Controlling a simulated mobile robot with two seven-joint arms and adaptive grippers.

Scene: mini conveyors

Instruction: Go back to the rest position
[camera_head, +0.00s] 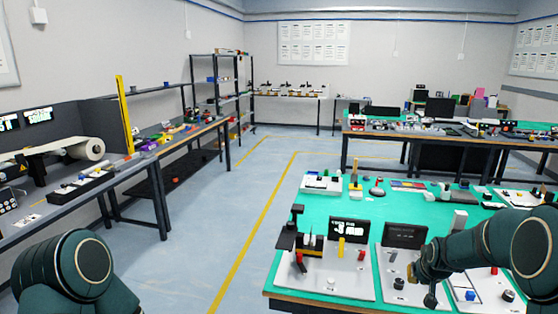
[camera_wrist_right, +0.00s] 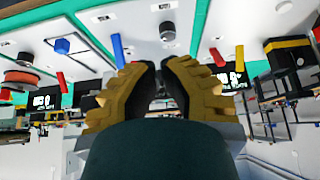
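My right arm reaches in from the right in the head view over the front right of the green-topped table (camera_head: 275,272). My right gripper (camera_head: 431,298) hangs low there, small and partly hidden by my wrist, above the pale device boards. In the right wrist view my right gripper (camera_wrist_right: 161,76) shows two yellow fingers with dark pads, their tips nearly together and nothing visible between them. Part of my left arm shows at the lower left of the head view. My left gripper is out of view.
Mini conveyor boards with a black display (camera_head: 349,232) and a second dark display (camera_head: 404,235) stand on the green table close to my right arm. A workbench (camera_head: 110,180) runs along the left wall. The blue floor (camera_head: 205,245) between them is clear.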

